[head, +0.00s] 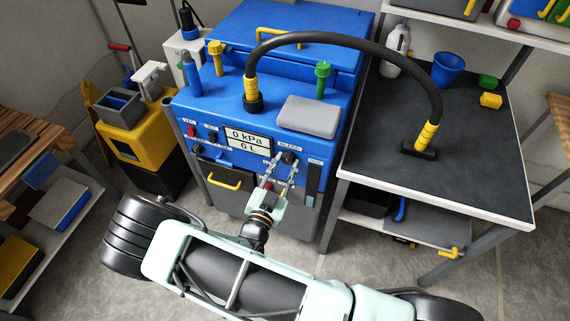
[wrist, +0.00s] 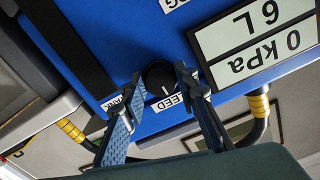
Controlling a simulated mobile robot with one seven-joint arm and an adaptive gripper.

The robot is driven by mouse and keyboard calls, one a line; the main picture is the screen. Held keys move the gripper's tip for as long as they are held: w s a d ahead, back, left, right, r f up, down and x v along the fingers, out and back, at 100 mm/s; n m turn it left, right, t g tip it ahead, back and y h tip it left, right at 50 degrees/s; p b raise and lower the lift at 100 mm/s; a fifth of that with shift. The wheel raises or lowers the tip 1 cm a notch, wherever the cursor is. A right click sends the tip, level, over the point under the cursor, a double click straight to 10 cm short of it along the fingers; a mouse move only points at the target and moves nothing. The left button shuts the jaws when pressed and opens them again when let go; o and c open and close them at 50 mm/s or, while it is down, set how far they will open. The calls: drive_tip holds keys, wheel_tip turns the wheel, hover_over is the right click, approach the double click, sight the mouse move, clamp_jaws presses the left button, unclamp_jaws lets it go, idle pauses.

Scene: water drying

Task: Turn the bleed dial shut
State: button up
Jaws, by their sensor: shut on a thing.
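The bleed dial (head: 289,156) is a small black knob on the front panel of the blue machine (head: 262,125), right of the display. In the wrist view the dial (wrist: 159,76) shows a white pointer mark and sits above the partly hidden BLEED label (wrist: 172,103). My gripper (head: 283,163) is at the panel with its fingers around the dial. In the wrist view my gripper (wrist: 161,82) has one finger on each side of the dial, shut on it. The display (head: 247,138) reads 0 kPa and 6 L.
A black hose (head: 345,44) with yellow bands arches from the machine top to a dark workbench (head: 475,160) on the right. A yellow drawer handle (head: 224,181) sticks out at lower left of the panel. A grey box (head: 308,117) lies on top of the machine.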

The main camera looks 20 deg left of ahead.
idle(0.3)
drive_tip(key=o, duration=1.1)
drive_tip(key=s, duration=0.8)
drive_tip(key=s+a, duration=0.1)
drive_tip(key=s, duration=0.3)
